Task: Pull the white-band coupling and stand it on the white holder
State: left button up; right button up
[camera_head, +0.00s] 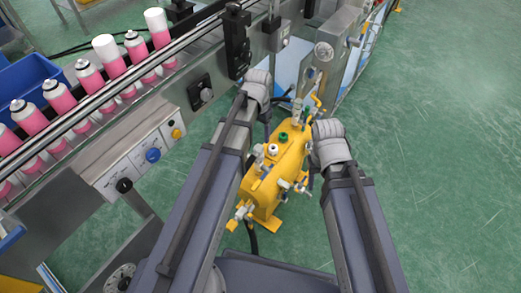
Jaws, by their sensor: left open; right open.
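A yellow machine body (277,180) stands in the middle, between my two arms. On its top is a small fitting with a white top (273,149), which looks like the white-band coupling, beside a green-topped fitting (283,136). I cannot make out which part is the white holder; several small pale fittings sit along the machine. My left gripper (267,119) is open, at the machine's far left side, mostly hidden by its wrist. My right gripper (311,178) is open, close to the machine's right side, its fingertips small and dark. Neither visibly holds anything.
A conveyor with metal rails (110,95) carries several pink cans on the left, near a blue crate (38,80). Its control panel (150,152) lies left of my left arm. Green floor is clear at right.

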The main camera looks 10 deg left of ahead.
aim_at(259, 147)
pick_arm(q)
notch_tip(259, 147, down, 9)
jog(key=b, duration=0.9)
dwell(0.8)
grip_shut()
dwell(0.4)
jog(key=shift+r, duration=0.2)
dwell(0.3)
jog(key=shift+r+p, duration=2.85)
jog(key=shift+p, duration=0.15)
jog(key=shift+f, duration=0.1)
